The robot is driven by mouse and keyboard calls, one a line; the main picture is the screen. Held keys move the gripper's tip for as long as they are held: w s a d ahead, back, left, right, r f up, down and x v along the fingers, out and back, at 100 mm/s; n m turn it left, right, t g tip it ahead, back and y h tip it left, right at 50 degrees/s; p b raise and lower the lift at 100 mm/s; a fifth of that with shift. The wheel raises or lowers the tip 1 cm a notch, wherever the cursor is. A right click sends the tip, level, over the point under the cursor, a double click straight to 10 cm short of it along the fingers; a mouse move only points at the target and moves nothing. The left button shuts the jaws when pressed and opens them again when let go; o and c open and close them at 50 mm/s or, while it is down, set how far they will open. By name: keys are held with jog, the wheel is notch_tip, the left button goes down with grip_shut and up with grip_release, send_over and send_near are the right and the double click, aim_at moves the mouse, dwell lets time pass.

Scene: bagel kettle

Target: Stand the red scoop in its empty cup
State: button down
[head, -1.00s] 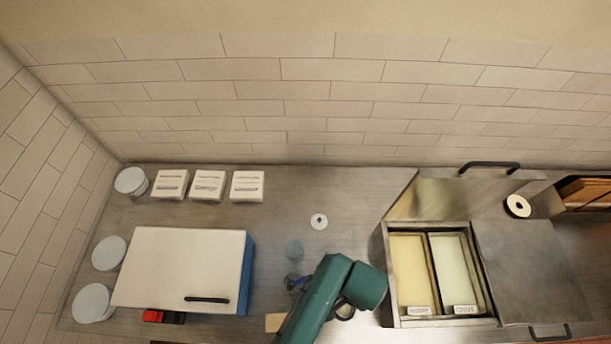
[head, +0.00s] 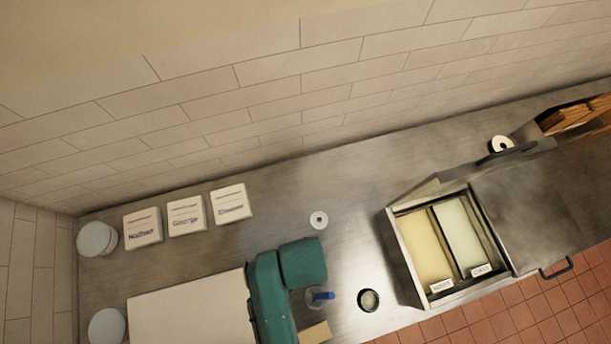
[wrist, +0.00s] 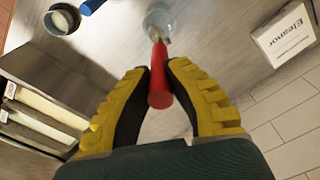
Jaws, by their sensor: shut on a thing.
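My gripper (wrist: 158,75), with yellow finger pads, is shut on the red scoop (wrist: 160,80) by its handle in the wrist view. The scoop's metal end points away from my gripper, at a clear cup (wrist: 158,18). The end overlaps the cup's near edge in the picture; I cannot tell whether it is inside or above it. In the head view my green arm hides my gripper, the red scoop and that cup.
A blue scoop (head: 324,295) stands in another clear cup, near a small dark-rimmed bowl (head: 369,301). A white-lidded box (head: 185,312) is at left. White labelled boxes (head: 187,215) line the back. The two-tub kettle (head: 440,245) is at right. Counter around the white ring (head: 319,220) is clear.

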notch_tip(320, 180, down, 12)
jog(key=b, duration=0.4)
jog(key=shift+w+f, duration=0.1)
jog(key=shift+f, duration=0.05)
dwell(0.3)
jog(key=c, duration=1.1)
grip_release()
